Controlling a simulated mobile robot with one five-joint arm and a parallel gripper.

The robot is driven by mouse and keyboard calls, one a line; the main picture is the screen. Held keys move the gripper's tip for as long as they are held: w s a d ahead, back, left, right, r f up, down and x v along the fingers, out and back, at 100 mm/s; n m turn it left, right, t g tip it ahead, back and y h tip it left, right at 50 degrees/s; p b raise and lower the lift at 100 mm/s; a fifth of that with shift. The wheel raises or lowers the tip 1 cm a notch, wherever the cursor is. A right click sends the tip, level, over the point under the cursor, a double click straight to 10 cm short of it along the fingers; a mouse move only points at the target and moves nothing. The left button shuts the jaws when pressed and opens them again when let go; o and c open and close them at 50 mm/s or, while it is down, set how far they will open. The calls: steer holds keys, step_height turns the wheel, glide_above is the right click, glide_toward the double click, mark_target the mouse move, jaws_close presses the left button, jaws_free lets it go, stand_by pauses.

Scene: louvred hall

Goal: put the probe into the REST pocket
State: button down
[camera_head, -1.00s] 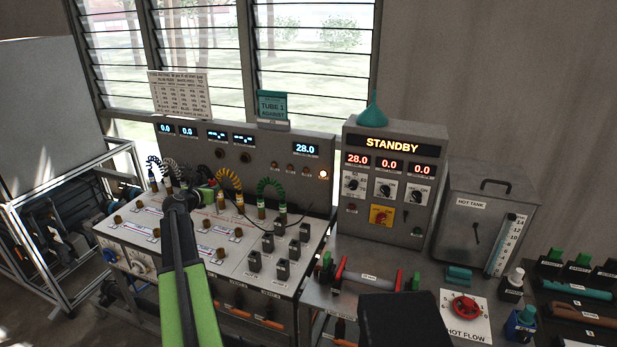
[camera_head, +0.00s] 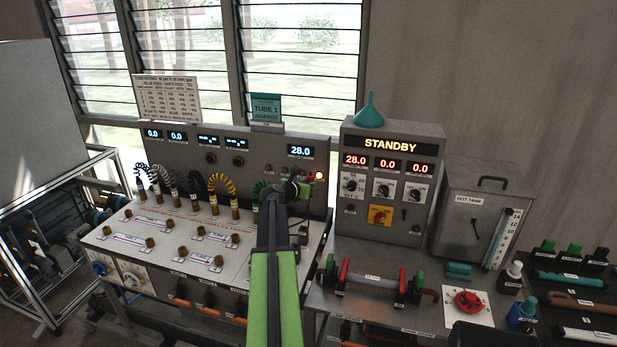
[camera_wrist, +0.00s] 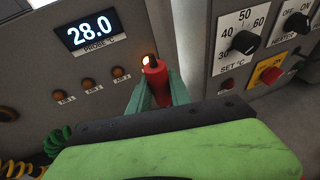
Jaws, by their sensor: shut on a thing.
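My gripper (camera_head: 302,187) is raised in front of the grey instrument panel, by its right end. In the wrist view, its green jaws are shut on a red piece (camera_wrist: 154,84), which looks like the probe's handle. The rest of the probe is hidden by the jaws and wrist. The panel's probe display (camera_wrist: 89,29) reads 28.0, and it also shows in the head view (camera_head: 301,151). I cannot pick out the REST pocket or its label; my arm covers much of the right side of the bench top.
Curved hoses, including a yellow one (camera_head: 222,183), stand along the back of the bench. The STANDBY control box (camera_head: 390,215) is just right of my gripper. A glass tube between red-and-green fittings (camera_head: 372,283) lies in front of it. The hot tank (camera_head: 480,222) stands further right.

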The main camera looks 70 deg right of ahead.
steer(key=a+r+p, duration=0.2)
steer(key=w+a+r+p, duration=0.1)
steer(key=a+r+p, duration=0.1)
steer(key=a, duration=0.1)
steer(key=shift+r, duration=0.25)
step_height(320, 180, down, 8)
steer(key=b, duration=0.7)
steer(key=shift+r, duration=0.15)
steer(key=shift+a, duration=0.1)
steer(key=shift+b, duration=0.35)
steer(key=shift+f, duration=0.35)
